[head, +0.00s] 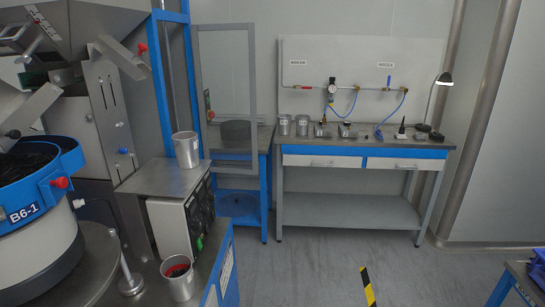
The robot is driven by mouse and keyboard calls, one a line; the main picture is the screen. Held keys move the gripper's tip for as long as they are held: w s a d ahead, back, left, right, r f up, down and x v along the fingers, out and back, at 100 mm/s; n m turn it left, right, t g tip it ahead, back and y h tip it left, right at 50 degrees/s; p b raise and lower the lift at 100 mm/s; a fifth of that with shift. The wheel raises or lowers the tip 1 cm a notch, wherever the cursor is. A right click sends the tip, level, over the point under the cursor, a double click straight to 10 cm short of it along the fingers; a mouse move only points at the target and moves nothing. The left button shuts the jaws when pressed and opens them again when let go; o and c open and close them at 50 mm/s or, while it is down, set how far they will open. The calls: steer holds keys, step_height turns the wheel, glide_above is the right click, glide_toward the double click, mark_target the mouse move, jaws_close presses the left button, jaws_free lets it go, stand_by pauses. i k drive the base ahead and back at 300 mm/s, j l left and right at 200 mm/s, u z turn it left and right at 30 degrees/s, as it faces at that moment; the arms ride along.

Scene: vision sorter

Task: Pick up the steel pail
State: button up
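Several steel pail-like cans are in the head view. One steel can (186,150) stands upright on top of the metal control box at centre left. A second steel can (179,282), with something red inside, stands lower down near the front edge of the picture. Two smaller steel cans (284,125) (302,126) stand side by side on the left end of the back workbench. I cannot tell which one the task names. My gripper is not in view.
A metal control box (165,177) carries the first can. A blue-rimmed bowl feeder (48,190) fills the left side.

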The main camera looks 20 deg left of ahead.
mark_target(176, 271)
steer(key=i+j+u, duration=0.1)
steer(key=i+u, duration=0.2)
steer(key=i, duration=0.4)
steer(key=i+u, duration=0.3)
steer(key=i, duration=0.35)
steer(key=i+l+u, duration=0.3)
steer(key=i, duration=0.4)
steer(key=i+u, duration=0.25)
steer(key=u, duration=0.15)
steer(key=i+u, duration=0.25)
steer(key=u, duration=0.15)
steer(key=i+l+u, duration=0.2)
steer(key=u, duration=0.25)
steer(key=i+l+u, duration=0.25)
steer(key=u, duration=0.15)
steer(key=i+l+u, duration=0.2)
steer(key=u, duration=0.2)
steer(key=l+u, duration=0.1)
steer(key=u, duration=1.7)
